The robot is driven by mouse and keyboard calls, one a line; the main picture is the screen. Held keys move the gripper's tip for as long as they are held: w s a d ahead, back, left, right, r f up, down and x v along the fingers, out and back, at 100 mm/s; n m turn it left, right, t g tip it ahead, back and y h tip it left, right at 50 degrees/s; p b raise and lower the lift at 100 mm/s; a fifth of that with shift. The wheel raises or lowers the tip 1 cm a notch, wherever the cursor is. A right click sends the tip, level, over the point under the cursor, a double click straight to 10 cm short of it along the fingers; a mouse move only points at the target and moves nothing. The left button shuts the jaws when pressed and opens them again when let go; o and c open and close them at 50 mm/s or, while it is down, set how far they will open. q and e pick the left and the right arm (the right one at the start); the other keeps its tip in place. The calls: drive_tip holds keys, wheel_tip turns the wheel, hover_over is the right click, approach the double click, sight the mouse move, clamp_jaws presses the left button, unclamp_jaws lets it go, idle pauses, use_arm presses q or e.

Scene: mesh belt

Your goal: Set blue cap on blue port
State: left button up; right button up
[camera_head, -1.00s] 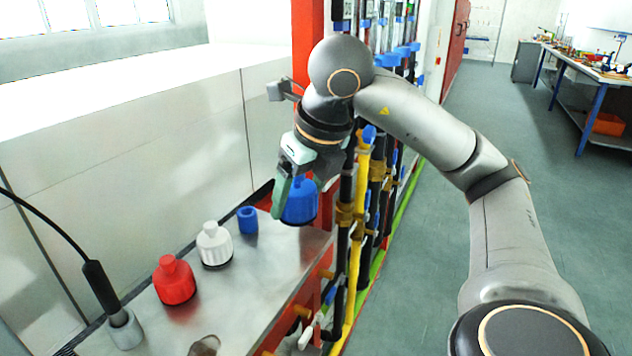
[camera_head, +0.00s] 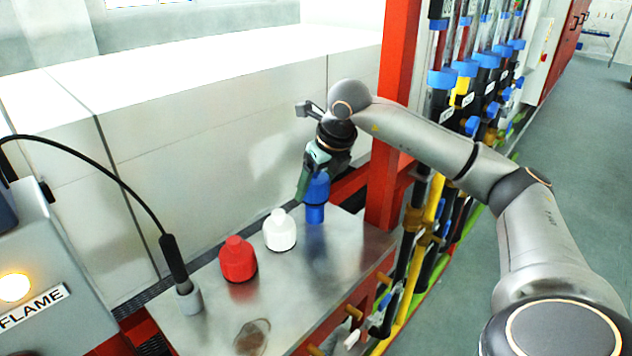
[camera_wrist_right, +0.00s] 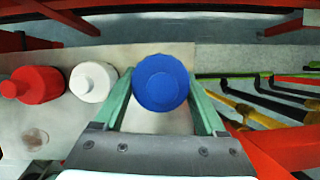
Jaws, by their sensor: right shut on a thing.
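My right gripper (camera_head: 308,172) is shut on the blue cap (camera_head: 319,186). In the right wrist view the cap (camera_wrist_right: 160,83) sits between the two green fingers (camera_wrist_right: 160,95). In the head view the cap is right over the blue port (camera_head: 315,214), a short upright blue stub on the metal tabletop. The cap's lower edge meets or overlaps the top of the port in the picture. I cannot tell whether they touch. In the right wrist view the port is hidden behind the cap. My left gripper is not in view.
A white cap (camera_head: 280,232) and a red cap (camera_head: 238,260) stand on the metal tabletop (camera_head: 300,290), left of the port. A black cable ends in a grey socket (camera_head: 190,300) further left. A red post (camera_head: 396,120) and upright pipes stand close on the right.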

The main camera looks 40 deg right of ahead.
sight(315, 200)
wheel_tip(315, 200, down, 4)
drive_tip(key=b, duration=0.3)
drive_tip(key=shift+f, duration=0.1)
idle(1.1)
drive_tip(key=shift+f+b, duration=0.4)
drive_tip(key=shift+f, duration=0.3)
drive_tip(key=o, duration=1.1)
